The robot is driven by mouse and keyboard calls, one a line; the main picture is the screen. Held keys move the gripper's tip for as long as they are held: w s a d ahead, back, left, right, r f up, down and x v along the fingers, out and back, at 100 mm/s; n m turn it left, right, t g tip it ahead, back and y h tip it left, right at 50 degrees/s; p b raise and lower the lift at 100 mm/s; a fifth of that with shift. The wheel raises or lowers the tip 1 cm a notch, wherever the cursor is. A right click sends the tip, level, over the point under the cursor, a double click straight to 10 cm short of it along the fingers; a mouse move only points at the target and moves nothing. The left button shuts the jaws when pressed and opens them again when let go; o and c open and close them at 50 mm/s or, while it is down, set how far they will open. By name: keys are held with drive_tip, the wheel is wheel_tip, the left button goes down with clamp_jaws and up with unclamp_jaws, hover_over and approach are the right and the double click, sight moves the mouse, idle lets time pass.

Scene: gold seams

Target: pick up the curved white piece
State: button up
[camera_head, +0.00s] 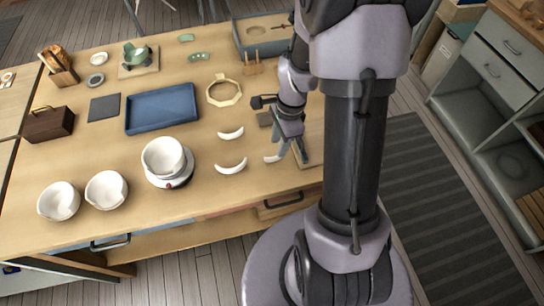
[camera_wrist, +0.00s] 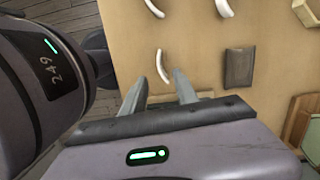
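Three curved white pieces lie on the wooden table. In the head view, one (camera_head: 231,134) lies upper left of my gripper and another (camera_head: 231,167) to its left. The third (camera_head: 272,158) shows right by the fingers and is partly hidden. In the wrist view, one white piece (camera_wrist: 162,67) lies just beyond the gap between my fingertips. The other two (camera_wrist: 154,8) (camera_wrist: 225,8) are cut by the top edge. My gripper (camera_head: 291,156) is open and empty; its spread fingers also show in the wrist view (camera_wrist: 160,76).
White bowls (camera_head: 106,190) stand to the left, one on a round white-and-black device (camera_head: 172,181). A blue tray (camera_head: 162,109), a gold ring-shaped frame (camera_head: 224,92) and a small dark block (camera_wrist: 239,68) lie farther back. Table is bare around the white pieces.

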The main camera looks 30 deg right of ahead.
sight(274, 158)
drive_tip(key=f+b, duration=0.1)
drive_tip(key=f, duration=0.1)
drive_tip(key=f+b, duration=0.1)
drive_tip(key=f, duration=0.1)
drive_tip(key=a+f+b, duration=0.1)
drive_tip(key=f, duration=0.2)
drive_tip(key=shift+w, duration=0.15)
drive_tip(key=shift+r, duration=0.2)
drive_tip(key=shift+c, duration=0.5)
clamp_jaws()
